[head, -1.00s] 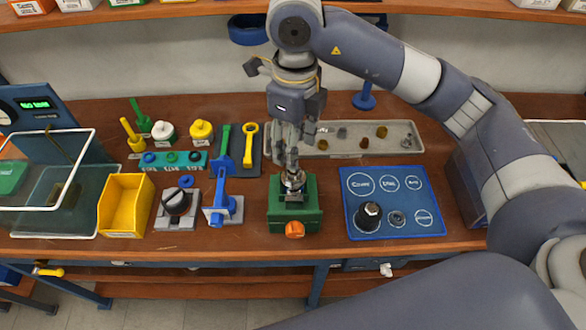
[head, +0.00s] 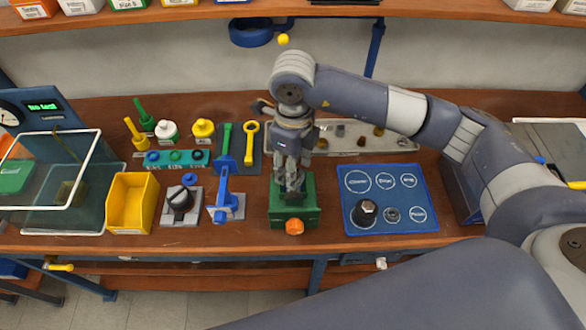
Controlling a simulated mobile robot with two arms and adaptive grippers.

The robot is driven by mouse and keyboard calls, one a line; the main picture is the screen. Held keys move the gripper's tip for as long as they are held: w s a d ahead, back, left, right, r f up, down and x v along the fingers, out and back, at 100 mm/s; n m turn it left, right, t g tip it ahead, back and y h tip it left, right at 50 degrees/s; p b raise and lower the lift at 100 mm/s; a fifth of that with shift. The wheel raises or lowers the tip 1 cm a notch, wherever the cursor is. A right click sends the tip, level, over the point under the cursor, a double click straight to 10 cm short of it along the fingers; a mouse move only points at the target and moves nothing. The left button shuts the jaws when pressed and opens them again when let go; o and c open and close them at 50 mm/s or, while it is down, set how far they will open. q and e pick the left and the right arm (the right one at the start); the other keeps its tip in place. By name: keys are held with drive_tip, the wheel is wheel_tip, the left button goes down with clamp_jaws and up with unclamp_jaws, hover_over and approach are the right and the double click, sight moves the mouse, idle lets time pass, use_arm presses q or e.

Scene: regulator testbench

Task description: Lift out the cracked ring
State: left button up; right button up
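A green fixture block (head: 308,212) with an orange knob (head: 294,227) on its front stands at the middle front of the bench. My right gripper (head: 293,190) points straight down over it, with its fingertips at or in the top of the block. The gripper hides the block's opening, and I cannot make out the cracked ring there. Whether the fingers are open or shut on something does not show. My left gripper is not in view.
To the right lies a blue mat (head: 412,213) with marked circles, a dark cap (head: 365,213) and a small ring (head: 392,214). Behind is a grey parts tray (head: 340,150).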

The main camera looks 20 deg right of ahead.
drive_tip(key=c, duration=0.6)
